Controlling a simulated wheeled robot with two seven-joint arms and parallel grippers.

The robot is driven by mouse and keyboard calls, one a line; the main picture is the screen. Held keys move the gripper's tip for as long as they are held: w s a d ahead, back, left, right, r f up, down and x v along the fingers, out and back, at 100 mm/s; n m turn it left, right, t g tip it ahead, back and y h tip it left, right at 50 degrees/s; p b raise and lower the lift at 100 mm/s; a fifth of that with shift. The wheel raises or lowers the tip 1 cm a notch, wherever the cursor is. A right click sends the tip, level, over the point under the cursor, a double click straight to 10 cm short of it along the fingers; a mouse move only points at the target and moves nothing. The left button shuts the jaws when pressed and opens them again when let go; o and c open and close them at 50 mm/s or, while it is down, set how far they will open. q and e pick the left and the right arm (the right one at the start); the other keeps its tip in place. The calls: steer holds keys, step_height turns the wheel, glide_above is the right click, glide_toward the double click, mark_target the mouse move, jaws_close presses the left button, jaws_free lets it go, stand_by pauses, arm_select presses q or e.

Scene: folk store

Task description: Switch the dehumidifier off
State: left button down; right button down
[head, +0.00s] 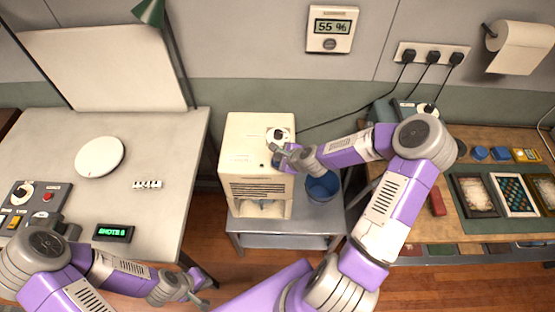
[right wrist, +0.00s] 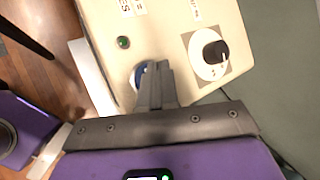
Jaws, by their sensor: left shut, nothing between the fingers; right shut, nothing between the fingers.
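The cream dehumidifier (head: 250,148) stands on a small grey table. Its top shows a black knob (right wrist: 214,53) on a white dial, a green round light or button (right wrist: 123,42) and a blue round button (right wrist: 138,74). My right gripper (head: 277,151) is shut over the front right of the top. In the right wrist view its closed fingertips (right wrist: 154,70) overlap the blue button and partly hide it; whether they touch it I cannot tell. The knob is to the right of the fingers. My left gripper (head: 197,288) is low, right of the left table, shut and empty.
A wall display (head: 331,29) reads 55 %. A blue bucket (head: 322,187) stands right of the dehumidifier. Black plugs in a wall socket (head: 431,56) trail cables. The left table (head: 150,215) holds a control panel and a white disc; the right workbench (head: 465,140) holds framed pieces.

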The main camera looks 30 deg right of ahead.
step_height(320, 180, up, 6)
steer(key=p, duration=0.4)
steer(key=shift+p, duration=0.35)
stand_by(0.4)
